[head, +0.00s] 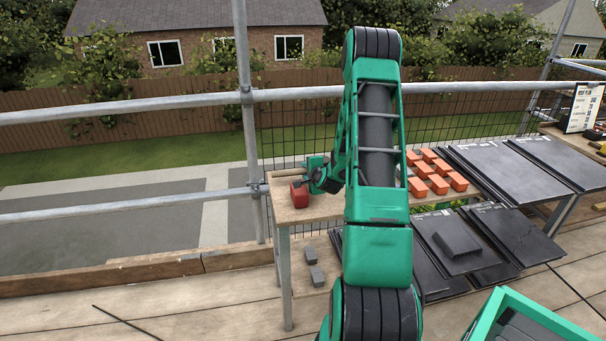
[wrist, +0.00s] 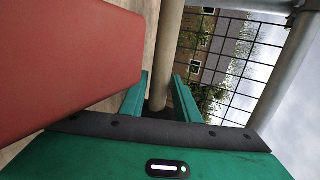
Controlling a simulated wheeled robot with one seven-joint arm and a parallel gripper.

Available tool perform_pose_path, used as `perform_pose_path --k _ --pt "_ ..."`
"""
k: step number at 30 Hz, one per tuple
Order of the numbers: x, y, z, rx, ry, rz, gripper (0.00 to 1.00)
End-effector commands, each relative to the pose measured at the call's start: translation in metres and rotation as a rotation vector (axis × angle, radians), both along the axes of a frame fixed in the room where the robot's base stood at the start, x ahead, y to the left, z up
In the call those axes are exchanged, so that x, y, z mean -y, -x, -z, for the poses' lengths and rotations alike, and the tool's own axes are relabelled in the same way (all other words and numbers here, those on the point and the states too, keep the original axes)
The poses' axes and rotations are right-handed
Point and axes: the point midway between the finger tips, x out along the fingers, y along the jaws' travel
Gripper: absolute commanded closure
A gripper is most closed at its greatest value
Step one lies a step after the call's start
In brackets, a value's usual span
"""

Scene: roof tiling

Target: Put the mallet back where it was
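A tan round rod (wrist: 168,45), which looks like the mallet's wooden handle, runs away from between my gripper's fingers in the wrist view. In the head view a tan rod (head: 287,173) lies at the back of the wooden bench, just left of my gripper (head: 312,174). No mallet head can be made out; the rod's near end meets something dark. My gripper's green fingers (wrist: 160,85) stand apart on either side of the rod. I cannot tell whether they press on it.
A red block (head: 299,195) sits on the bench (head: 285,214); it looms close at left in the wrist view (wrist: 65,60). Orange blocks (head: 438,184) and dark slates (head: 510,172) lie to the right. Scaffold tubes (head: 180,102) and mesh stand behind. A green crate (head: 490,318) is front right.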

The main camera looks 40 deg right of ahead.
Motion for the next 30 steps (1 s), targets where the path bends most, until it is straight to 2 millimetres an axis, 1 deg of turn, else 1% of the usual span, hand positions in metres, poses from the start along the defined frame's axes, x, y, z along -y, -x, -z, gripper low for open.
perform_pose_path --k 5,15,19,24,30 --pt "-0.006 0.013 -0.007 -0.001 -0.001 0.001 0.71" --pt "-0.033 0.067 -0.035 0.001 -0.002 0.003 0.71" --pt "-0.041 0.083 -0.043 0.0 -0.001 0.003 0.71" --pt "-0.048 0.094 -0.05 0.0 0.0 0.001 0.71" --pt "-0.049 0.097 -0.051 0.001 0.0 0.0 0.71"
